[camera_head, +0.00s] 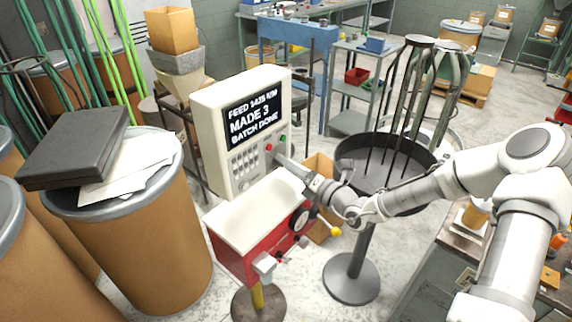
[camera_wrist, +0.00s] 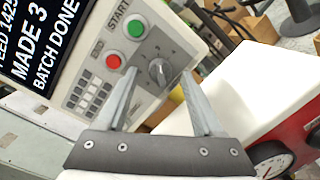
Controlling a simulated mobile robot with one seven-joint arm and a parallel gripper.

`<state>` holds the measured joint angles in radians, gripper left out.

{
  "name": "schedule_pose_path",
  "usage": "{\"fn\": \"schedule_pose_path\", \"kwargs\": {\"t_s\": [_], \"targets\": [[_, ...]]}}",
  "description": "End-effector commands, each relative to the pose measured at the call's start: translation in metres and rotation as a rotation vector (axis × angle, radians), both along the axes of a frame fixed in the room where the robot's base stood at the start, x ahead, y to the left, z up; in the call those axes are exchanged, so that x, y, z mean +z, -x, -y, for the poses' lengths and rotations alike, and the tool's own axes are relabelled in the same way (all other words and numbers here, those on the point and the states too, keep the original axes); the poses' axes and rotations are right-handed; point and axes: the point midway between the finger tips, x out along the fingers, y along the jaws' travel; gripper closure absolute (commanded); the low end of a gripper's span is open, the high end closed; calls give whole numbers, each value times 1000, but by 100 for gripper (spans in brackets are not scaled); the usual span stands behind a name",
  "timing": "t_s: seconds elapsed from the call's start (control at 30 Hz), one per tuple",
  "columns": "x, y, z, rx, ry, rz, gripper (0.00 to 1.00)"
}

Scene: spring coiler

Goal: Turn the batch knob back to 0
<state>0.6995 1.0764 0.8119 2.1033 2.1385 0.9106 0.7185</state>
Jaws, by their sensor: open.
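The batch knob (camera_wrist: 158,70) is a grey rotary knob on the control panel, below and right of the green START button (camera_wrist: 136,27) and the red button (camera_wrist: 113,61). Its dial marks are too small to read. My gripper (camera_wrist: 160,80) is open, with one finger on each side of the knob in the wrist view; I cannot tell whether either touches it. In the head view my gripper (camera_head: 281,157) reaches the panel's lower right and hides the knob. The screen (camera_head: 253,121) reads "FEED", "MADE 3" and "BATCH DONE".
The white-topped red machine (camera_head: 255,215) stands just below the panel, with a gauge (camera_wrist: 270,160) on its side. A dark round pan (camera_head: 385,170) on a stand is right of my gripper. Brown drums (camera_head: 150,230) stand on the left. Keypad buttons (camera_wrist: 90,93) lie left of the knob.

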Motion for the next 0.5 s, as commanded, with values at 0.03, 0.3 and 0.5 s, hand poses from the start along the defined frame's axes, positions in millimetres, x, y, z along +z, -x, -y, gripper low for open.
{"fn": "schedule_pose_path", "kwargs": {"t_s": [0.03, 0.3, 0.5], "targets": [[0, -3, -4, 0, 0, 0, 32], [0, -9, -9, -1, 1, -1, 32], [0, -9, -9, -1, 1, -1, 42]]}}
